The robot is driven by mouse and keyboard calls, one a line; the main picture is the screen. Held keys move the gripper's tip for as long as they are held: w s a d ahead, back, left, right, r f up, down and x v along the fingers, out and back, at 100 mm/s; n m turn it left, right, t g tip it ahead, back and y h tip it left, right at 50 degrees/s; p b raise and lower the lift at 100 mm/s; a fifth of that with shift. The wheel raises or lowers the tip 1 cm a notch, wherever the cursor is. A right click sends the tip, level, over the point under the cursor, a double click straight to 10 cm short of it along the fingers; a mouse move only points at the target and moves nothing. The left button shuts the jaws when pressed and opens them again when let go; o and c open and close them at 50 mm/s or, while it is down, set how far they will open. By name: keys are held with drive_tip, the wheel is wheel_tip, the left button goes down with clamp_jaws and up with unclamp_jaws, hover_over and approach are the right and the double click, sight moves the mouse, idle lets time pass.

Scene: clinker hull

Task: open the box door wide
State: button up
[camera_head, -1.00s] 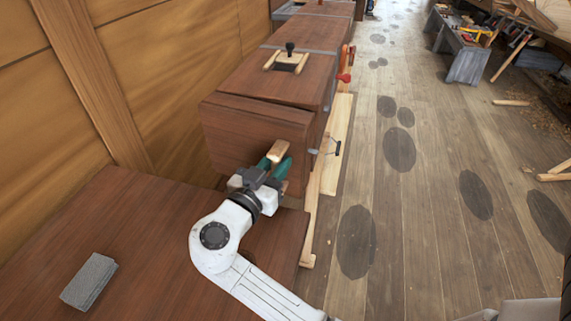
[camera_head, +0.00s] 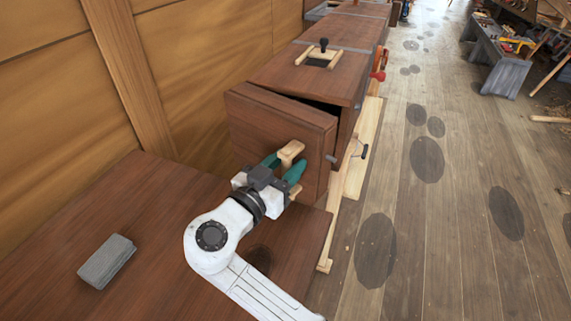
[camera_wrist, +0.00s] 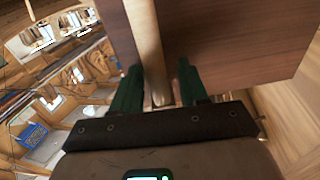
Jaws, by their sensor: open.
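The box door (camera_head: 275,130) is a dark red-brown wooden panel at the near end of the long wooden box (camera_head: 318,78). It stands ajar, with a dark gap at its top right edge. A pale wooden handle (camera_head: 290,152) is fixed to its front. My gripper (camera_head: 283,170) has green fingers, open, one on each side of the handle. In the wrist view, the handle (camera_wrist: 146,45) runs between the two open fingers (camera_wrist: 155,88), and the door (camera_wrist: 235,35) fills the upper right. I cannot tell whether the fingers touch the handle.
A brown wooden bench top (camera_head: 160,225) lies in front of the door, with a grey block (camera_head: 106,261) at its left. A wooden wall (camera_head: 65,85) stands close on the left.

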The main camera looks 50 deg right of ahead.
drive_tip(key=shift+a, duration=0.1)
drive_tip(key=s+a+b, duration=0.1)
drive_tip(key=a+b, duration=0.1)
drive_tip(key=a, duration=0.5)
drive_tip(key=shift+s+a, duration=0.1)
drive_tip(key=shift+a, duration=0.05)
